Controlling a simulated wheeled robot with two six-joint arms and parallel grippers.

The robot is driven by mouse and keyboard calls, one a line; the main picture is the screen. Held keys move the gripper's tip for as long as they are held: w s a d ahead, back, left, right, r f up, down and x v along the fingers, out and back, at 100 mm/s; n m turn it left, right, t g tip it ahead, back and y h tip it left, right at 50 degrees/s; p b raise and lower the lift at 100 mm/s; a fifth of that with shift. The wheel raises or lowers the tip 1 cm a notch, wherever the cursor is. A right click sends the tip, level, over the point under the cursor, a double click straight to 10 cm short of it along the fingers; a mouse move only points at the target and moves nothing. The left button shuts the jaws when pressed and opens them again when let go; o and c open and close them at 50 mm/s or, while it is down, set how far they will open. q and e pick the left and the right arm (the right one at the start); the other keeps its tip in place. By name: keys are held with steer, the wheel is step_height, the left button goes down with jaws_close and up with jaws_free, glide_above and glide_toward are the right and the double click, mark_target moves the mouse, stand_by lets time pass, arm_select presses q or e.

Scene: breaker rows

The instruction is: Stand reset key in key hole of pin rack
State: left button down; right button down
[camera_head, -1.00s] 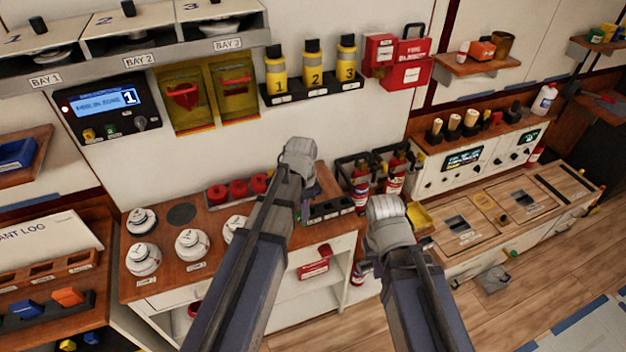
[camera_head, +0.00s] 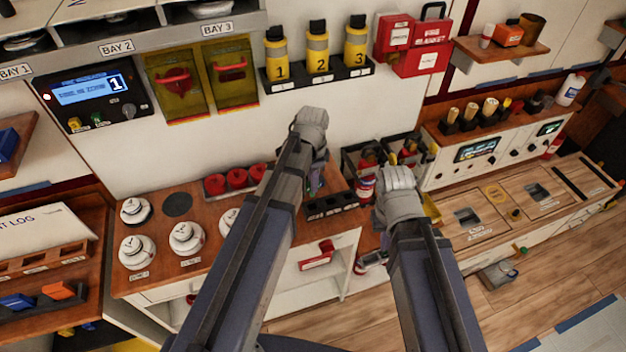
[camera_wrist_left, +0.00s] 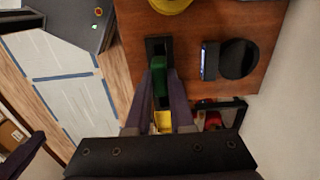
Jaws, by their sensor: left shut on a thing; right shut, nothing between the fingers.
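My left gripper (camera_wrist_left: 160,88) is shut on a green piece (camera_wrist_left: 160,70), which I take to be the reset key. In the left wrist view the piece lies over or in a black slotted part (camera_wrist_left: 154,45) on the wooden counter; I cannot tell whether it is seated. In the head view my left gripper (camera_head: 316,182) is mostly hidden behind its own wrist, above the counter by the black rack (camera_head: 330,207) with several openings, likely the pin rack. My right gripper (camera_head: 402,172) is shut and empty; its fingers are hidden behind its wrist.
Red round parts (camera_head: 237,178) sit in a tray left of my left gripper. White detectors (camera_head: 186,238) stand further left on the counter (camera_head: 160,265). A round black thing (camera_wrist_left: 238,59) is beside the slotted part.

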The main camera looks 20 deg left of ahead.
arm_select(q)
step_height(320, 180, down, 6)
steer(key=b, duration=0.6)
steer(key=shift+f+b, duration=1.4)
steer(key=shift+b, duration=0.05)
stand_by(1.2)
steer(key=c, duration=0.7)
jaws_free()
steer(key=shift+r, duration=0.1)
step_height(320, 180, up, 8)
steer(key=p, duration=0.8)
steer(key=shift+s+f, duration=0.1)
steer(key=shift+f, duration=0.1)
